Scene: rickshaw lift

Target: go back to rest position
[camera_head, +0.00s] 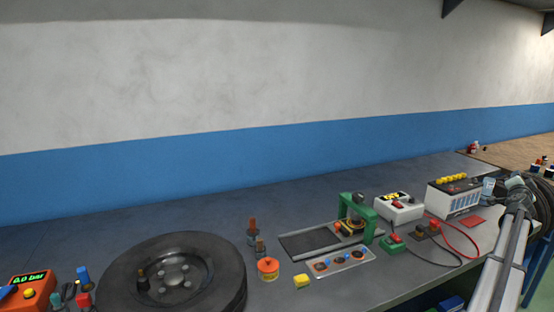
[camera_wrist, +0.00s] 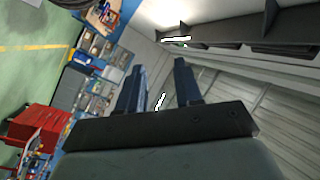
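My gripper (camera_wrist: 161,80) shows in the wrist view as two dark blue fingers standing apart on a black bar. It is open, and nothing shows between the fingers. It points away from the bench into the room, with ceiling and walls behind it. In the head view my arm (camera_head: 506,245) rises at the right edge, beside the right end of the grey bench (camera_head: 120,228). I cannot make out the fingers there.
A black wheel (camera_head: 205,255) lies on the bench at left, near an orange gauge (camera_head: 35,289) reading 0.0 bar. A green-framed device (camera_head: 370,215), a white box with a red switch (camera_head: 399,207) and a charger-like unit (camera_head: 453,197) stand at right. A red cabinet (camera_wrist: 35,122) shows in the wrist view.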

